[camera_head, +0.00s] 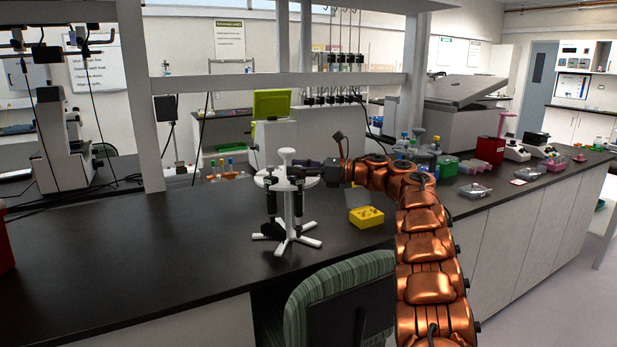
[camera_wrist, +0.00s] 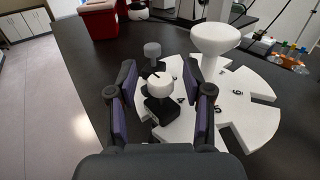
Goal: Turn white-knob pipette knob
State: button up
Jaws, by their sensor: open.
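The white pipette stand (camera_head: 286,157) with its round slotted top stands upright on the dark bench in the head view. Dark pipettes (camera_head: 271,203) hang from it. In the wrist view the stand's numbered white top (camera_wrist: 245,112) fills the right side. The white-knob pipette (camera_wrist: 160,86) sits in a slot, its knob between my open fingers, with a gap on both sides. A grey-knob pipette (camera_wrist: 152,50) sits just beyond it. My gripper (camera_wrist: 158,74) is open and empty around the white knob. In the head view its tips are hard to make out beside the stand.
A yellow tip box (camera_head: 366,217) with a raised lid stands right of the stand. A green-striped chair (camera_head: 318,292) is at the bench front. In the wrist view, the stand's tall white centre post (camera_wrist: 214,42) rises right of my gripper. The bench left of the stand is clear.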

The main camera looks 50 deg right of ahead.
jog(key=shift+m+t+h+b, duration=0.3)
jog(key=shift+m+t+h, duration=0.75)
jog(key=shift+h, duration=0.65)
jog(key=shift+r+m+t+h+p, duration=0.1)
jog(key=shift+m+t+h+p, duration=0.25)
jog(key=shift+m+h, duration=0.75)
jog(key=shift+m+h+p, duration=0.25)
jog(key=shift+h+p, duration=0.15)
jog(key=shift+h, duration=0.3)
jog(key=shift+w+a+m+h+p, duration=0.1)
jog(key=shift+m+h+p, duration=0.4)
jog(key=shift+h, duration=0.4)
jog(key=shift+m+h, duration=0.4)
jog(key=shift+h, duration=0.1)
jog(key=shift+m+h, duration=1.2)
jog(key=shift+h, duration=0.7)
jog(key=shift+m+g+h, duration=0.6)
jog(key=shift+m+h, duration=0.5)
jog(key=shift+h, duration=0.5)
jog(key=shift+m+h, duration=0.3)
jog(key=shift+h, duration=0.1)
